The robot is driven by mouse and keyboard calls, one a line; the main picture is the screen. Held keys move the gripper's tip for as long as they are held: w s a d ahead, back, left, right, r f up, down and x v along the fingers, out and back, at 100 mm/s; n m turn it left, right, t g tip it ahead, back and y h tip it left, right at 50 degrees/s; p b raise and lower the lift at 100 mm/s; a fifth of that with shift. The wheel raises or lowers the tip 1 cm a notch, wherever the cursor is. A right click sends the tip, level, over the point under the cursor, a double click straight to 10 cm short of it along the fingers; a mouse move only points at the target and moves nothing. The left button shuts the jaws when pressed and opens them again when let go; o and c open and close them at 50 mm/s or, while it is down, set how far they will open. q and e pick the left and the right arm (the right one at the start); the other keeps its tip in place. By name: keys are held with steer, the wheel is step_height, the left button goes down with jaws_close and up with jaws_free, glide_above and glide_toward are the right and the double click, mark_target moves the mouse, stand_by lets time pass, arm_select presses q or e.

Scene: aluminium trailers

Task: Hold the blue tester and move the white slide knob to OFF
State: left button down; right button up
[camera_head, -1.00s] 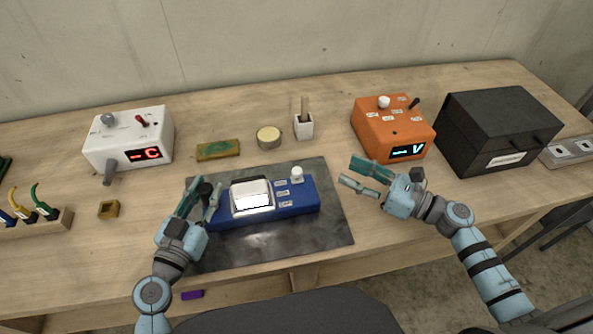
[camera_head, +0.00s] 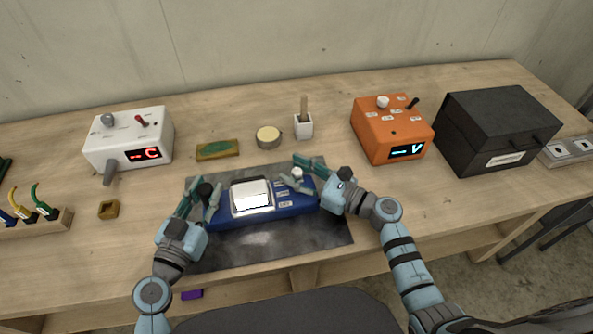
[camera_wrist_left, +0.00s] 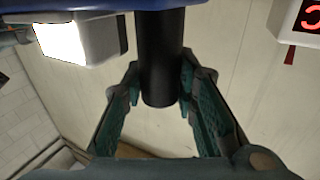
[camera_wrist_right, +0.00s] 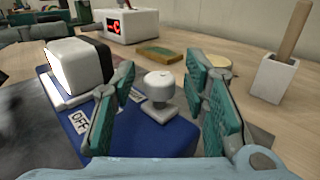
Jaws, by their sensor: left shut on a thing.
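The blue tester (camera_head: 270,209) lies on the dark mat, with a white meter block (camera_head: 251,195) on it. My left gripper (camera_head: 202,190) is shut on the tester's black handle (camera_wrist_left: 161,60) at its left end. The white slide knob (camera_head: 297,174) stands at the tester's right end; the right wrist view shows it as a round-topped knob (camera_wrist_right: 159,86). My right gripper (camera_wrist_right: 162,95) is open, its fingers on either side of the knob with gaps visible. A label reading OFF (camera_wrist_right: 80,122) is on the near side of the tester; other labels are partly hidden by a finger.
The dark mat (camera_head: 250,245) lies on the wooden table. Behind it are a green-topped block (camera_head: 218,149), a round tin (camera_head: 268,137) and a white cup (camera_head: 303,127) with a wooden handle. An orange box (camera_head: 393,135) and a black case (camera_head: 495,125) stand right; a white device (camera_head: 128,135) stands left.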

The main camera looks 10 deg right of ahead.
mark_target(304, 202)
jaws_close()
steer(key=s, duration=0.6)
steer(key=shift+s+d, duration=0.15)
steer(key=shift+s, duration=0.15)
steer(key=shift+o, duration=0.3)
jaws_free()
